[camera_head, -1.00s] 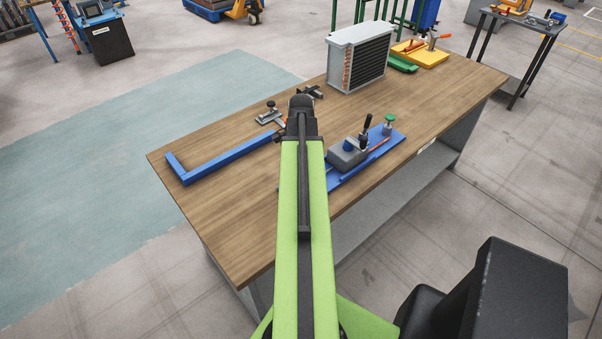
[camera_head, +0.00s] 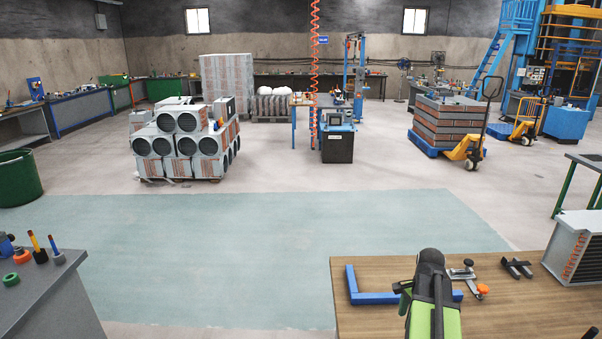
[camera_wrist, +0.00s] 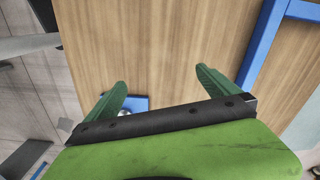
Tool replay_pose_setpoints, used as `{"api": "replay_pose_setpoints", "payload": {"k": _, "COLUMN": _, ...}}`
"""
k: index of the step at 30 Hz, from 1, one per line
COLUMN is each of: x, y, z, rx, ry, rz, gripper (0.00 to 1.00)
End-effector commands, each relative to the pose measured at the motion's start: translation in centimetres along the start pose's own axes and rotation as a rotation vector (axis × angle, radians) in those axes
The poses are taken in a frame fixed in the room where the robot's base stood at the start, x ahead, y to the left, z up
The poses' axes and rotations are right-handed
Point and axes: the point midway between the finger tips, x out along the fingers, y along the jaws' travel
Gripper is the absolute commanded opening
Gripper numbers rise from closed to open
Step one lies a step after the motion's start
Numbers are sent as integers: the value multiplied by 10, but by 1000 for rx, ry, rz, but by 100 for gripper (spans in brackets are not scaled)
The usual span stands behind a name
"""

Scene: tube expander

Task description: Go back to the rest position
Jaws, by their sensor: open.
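My gripper (camera_wrist: 160,79) shows in the wrist view with its two green fingers spread apart over the wooden tabletop (camera_wrist: 150,45), with nothing clasped between them. A small silver and blue part (camera_wrist: 135,103) shows low beside the left finger, partly hidden by my gripper. A blue bar (camera_wrist: 262,45) lies to the right of the fingers. In the head view my green arm (camera_head: 434,318) reaches over the workbench (camera_head: 375,322) at the bottom right. My gripper's fingertips are not clear there.
The L-shaped blue frame (camera_head: 352,284) lies on the bench, partly behind my arm. A clamp with an orange knob (camera_head: 483,289) and a finned grey box (camera_head: 585,250) stand to the right. A grey table (camera_head: 70,300) is at lower left. The teal floor (camera_head: 240,260) between is clear.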

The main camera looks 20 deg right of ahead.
Motion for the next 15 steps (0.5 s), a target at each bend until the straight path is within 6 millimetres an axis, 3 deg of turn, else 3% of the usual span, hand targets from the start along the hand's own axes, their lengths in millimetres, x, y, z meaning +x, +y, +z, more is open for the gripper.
{"api": "replay_pose_setpoints", "payload": {"k": 1, "x": 6, "y": -24, "z": 43, "rx": -87, "ry": 0, "rz": 1, "gripper": 100}}
{"api": "replay_pose_setpoints", "payload": {"k": 3, "x": 9, "y": -50, "z": 99, "rx": -219, "ry": 0, "rz": 1, "gripper": 100}}
{"api": "replay_pose_setpoints", "payload": {"k": 6, "x": 14, "y": -73, "z": 177, "rx": -429, "ry": 0, "rz": 1, "gripper": 100}}
{"api": "replay_pose_setpoints", "payload": {"k": 10, "x": 18, "y": -83, "z": 264, "rx": -706, "ry": 0, "rz": 1, "gripper": 100}}
{"api": "replay_pose_setpoints", "payload": {"k": 15, "x": 24, "y": -75, "z": 356, "rx": -1107, "ry": 0, "rz": 1, "gripper": 100}}
